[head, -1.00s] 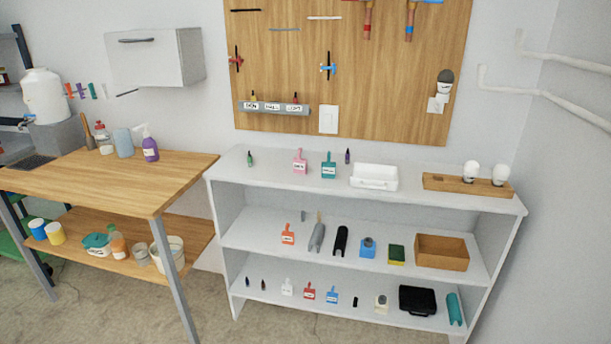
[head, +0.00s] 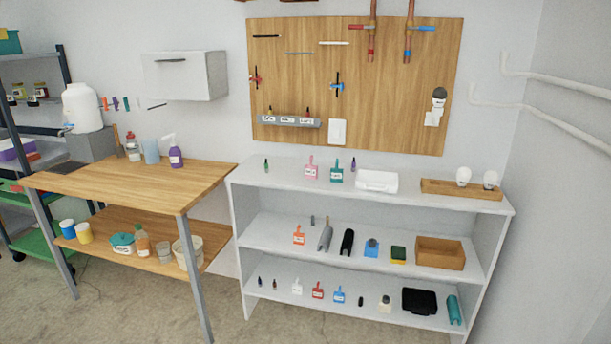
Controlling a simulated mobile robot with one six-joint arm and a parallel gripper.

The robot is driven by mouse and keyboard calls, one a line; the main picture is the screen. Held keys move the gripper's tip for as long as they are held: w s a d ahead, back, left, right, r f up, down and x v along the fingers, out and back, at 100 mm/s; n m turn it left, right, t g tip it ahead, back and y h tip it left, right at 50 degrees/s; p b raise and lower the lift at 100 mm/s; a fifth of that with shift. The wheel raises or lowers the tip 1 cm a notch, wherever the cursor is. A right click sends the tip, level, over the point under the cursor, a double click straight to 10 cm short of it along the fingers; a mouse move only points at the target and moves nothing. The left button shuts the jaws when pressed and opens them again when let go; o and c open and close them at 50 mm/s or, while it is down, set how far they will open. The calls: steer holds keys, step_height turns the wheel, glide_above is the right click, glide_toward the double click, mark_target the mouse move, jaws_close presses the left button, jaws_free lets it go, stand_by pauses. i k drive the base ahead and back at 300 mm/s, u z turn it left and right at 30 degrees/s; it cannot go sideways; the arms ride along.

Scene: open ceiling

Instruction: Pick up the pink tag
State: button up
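The pink tag (head: 311,170) stands on the top board of the white shelf unit (head: 400,200), left of the middle. It has a white label on its face and a narrow upper end. A teal tag (head: 337,173) of like shape stands just right of it, with a small gap between them. A small green item (head: 266,164) stands farther left on the same board. My gripper is not in view.
A wooden table (head: 130,183) stands left of the shelf. Bare floor shows in front.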

mark_target(311, 170)
steer(key=z, duration=0.8)
steer(key=k, duration=0.15)
steer(key=u, duration=2.6)
steer(key=i, duration=1.65)
steer(key=u, duration=0.2)
steer(key=k, duration=0.25)
steer(key=z, duration=0.05)
